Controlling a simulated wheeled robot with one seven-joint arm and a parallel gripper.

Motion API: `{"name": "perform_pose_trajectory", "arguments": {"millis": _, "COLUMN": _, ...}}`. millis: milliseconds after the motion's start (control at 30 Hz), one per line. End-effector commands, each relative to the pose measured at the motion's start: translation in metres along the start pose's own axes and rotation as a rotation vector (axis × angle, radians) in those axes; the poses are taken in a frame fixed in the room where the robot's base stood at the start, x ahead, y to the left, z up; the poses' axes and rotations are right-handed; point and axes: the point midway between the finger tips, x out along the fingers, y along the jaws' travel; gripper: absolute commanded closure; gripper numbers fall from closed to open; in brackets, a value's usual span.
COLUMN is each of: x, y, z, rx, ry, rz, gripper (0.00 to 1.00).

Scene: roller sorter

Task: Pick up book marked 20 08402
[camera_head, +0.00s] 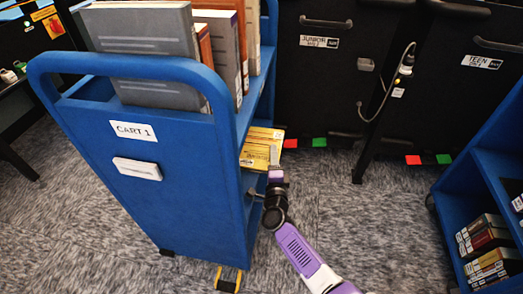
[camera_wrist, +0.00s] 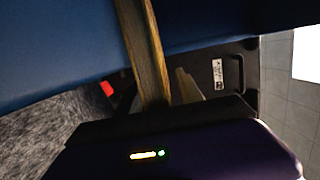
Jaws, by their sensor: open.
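My gripper (camera_head: 273,157) is at the end of the purple arm in the head view, at the right-hand open side of the blue cart. Its tip overlaps the right end of a stack of yellow books (camera_head: 256,150) on the lower shelf. I cannot tell whether it touches them. The jaws are open. No label reading 20 08402 can be made out on any book. In the wrist view, a long brown strip (camera_wrist: 143,50) rises from the dark gripper body; I cannot tell whether it is a finger or a book edge.
The blue cart marked CART 1 (camera_head: 72,100) holds upright grey and orange books (camera_head: 150,45) on top. Another blue shelf unit (camera_head: 455,215) with books stands at right. Dark bins marked JUNIOR (camera_head: 318,80) and TEEN (camera_head: 490,85) stand behind.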

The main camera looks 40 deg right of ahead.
Motion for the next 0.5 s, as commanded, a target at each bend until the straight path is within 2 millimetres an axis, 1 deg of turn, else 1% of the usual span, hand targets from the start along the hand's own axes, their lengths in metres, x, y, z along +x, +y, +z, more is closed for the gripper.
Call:
{"name": "perform_pose_trajectory", "arguments": {"millis": 33, "x": -0.0002, "y": -0.0004, "z": 0.0000, "rx": 0.000, "ry": 0.000, "rz": 0.000, "gripper": 0.56}}
{"name": "perform_pose_trajectory", "arguments": {"millis": 67, "x": -0.0002, "y": -0.0004, "z": 0.0000, "rx": 0.000, "ry": 0.000, "rz": 0.000, "gripper": 0.58}}
{"name": "perform_pose_trajectory", "arguments": {"millis": 100, "x": -0.0002, "y": -0.0004, "z": 0.0000, "rx": 0.000, "ry": 0.000, "rz": 0.000, "gripper": 0.66}}
{"name": "perform_pose_trajectory", "arguments": {"millis": 267, "x": -0.0004, "y": -0.0004, "z": 0.0000, "rx": 0.000, "ry": 0.000, "rz": 0.000, "gripper": 0.98}}
{"name": "perform_pose_trajectory", "arguments": {"millis": 300, "x": -0.0004, "y": -0.0004, "z": 0.0000, "rx": 0.000, "ry": 0.000, "rz": 0.000, "gripper": 1.00}}
{"name": "perform_pose_trajectory", "arguments": {"millis": 500, "x": -0.0005, "y": -0.0003, "z": 0.0000, "rx": 0.000, "ry": 0.000, "rz": 0.000, "gripper": 1.00}}
